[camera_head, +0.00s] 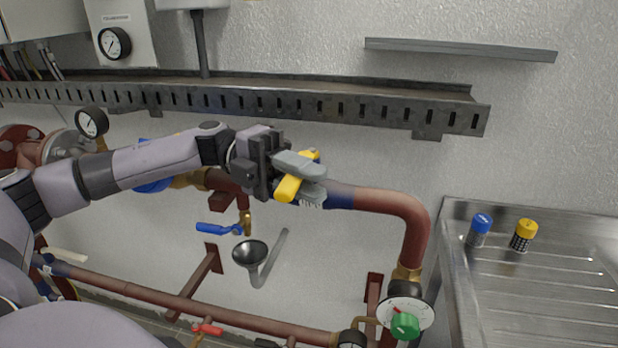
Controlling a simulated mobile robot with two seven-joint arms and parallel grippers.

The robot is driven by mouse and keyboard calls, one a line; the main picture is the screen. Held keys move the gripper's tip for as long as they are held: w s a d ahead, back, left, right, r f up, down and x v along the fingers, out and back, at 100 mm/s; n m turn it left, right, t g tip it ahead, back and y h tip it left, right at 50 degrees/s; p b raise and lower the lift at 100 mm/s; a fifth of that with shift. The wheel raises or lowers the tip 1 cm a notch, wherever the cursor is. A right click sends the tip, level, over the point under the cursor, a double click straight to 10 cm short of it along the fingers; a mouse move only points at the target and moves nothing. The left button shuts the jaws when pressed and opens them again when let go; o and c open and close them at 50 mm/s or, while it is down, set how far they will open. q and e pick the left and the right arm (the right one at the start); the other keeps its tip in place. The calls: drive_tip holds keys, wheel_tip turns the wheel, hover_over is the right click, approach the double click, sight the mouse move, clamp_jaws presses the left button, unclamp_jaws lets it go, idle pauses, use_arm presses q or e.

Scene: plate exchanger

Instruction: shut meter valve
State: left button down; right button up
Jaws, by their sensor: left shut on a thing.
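A yellow valve handle (289,188) sits on the upper red-brown pipe (385,200), about the middle of the view. My left gripper (309,179) reaches in from the left and is shut on this handle, with one grey finger above and one below. The handle slants, its near end low and left, its far end high and right. The valve body and meter are mostly hidden behind the gripper and wrist. No label shows that names the valve. My right gripper is not in view.
A slotted metal cable tray (330,105) runs above the arm. A small blue-handled valve (218,228) and a dark funnel (249,253) are below. A green-knobbed dial (405,325) is lower right, beside a metal sink top (540,290) holding blue-capped (480,228) and yellow-capped (523,235) containers.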

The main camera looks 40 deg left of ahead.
use_arm(q)
drive_tip(key=c, duration=1.1)
unclamp_jaws()
drive_tip(key=shift+a, duration=0.1)
drive_tip(key=shift+o, duration=0.2)
drive_tip(key=shift+r, duration=0.1)
